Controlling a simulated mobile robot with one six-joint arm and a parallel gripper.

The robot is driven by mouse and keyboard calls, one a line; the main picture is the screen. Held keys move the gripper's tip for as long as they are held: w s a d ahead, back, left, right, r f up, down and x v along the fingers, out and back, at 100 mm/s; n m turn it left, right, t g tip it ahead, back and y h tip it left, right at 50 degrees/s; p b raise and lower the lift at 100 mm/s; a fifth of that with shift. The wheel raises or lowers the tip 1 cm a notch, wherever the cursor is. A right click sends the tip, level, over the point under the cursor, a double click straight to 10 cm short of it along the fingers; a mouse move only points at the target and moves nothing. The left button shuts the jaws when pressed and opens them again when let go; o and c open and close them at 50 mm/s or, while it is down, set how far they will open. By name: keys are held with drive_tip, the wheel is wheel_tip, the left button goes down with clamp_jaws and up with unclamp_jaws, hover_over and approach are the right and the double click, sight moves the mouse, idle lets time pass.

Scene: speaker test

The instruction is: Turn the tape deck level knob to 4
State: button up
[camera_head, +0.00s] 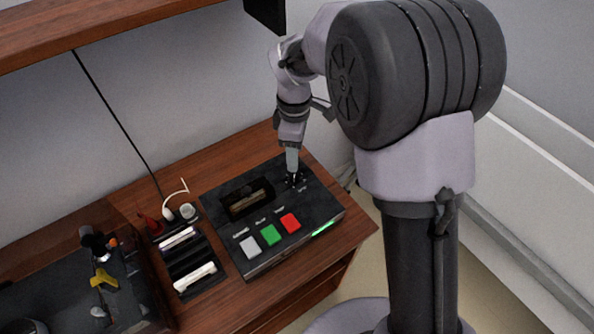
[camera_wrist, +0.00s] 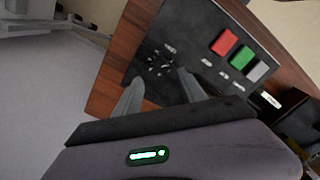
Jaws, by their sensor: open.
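The black tape deck (camera_head: 318,210) sits on the wooden desk, with white, green and red buttons and a cassette window. In the wrist view the deck (camera_wrist: 200,22) shows its level knob (camera_wrist: 160,62), a small dark spot ringed by white marks. The number it points to is too small to read. My gripper (camera_head: 293,180) points down at the knob's corner of the deck and hides the knob in the head view. In the wrist view my gripper (camera_wrist: 160,77) is open, its fingertips on either side below the knob. I cannot tell whether they touch the deck.
A rack with cassettes (camera_head: 190,262) stands left of the deck, beside a white cable and a red item (camera_head: 150,224). Another dark device (camera_head: 60,300) is at lower left. A wooden shelf (camera_head: 90,30) runs above, and the wall is behind.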

sight(295, 176)
wheel_tip(295, 176, down, 8)
drive_tip(key=shift+r+b, duration=0.2)
drive_tip(key=shift+b, duration=0.95)
drive_tip(key=shift+c, duration=0.2)
clamp_jaws()
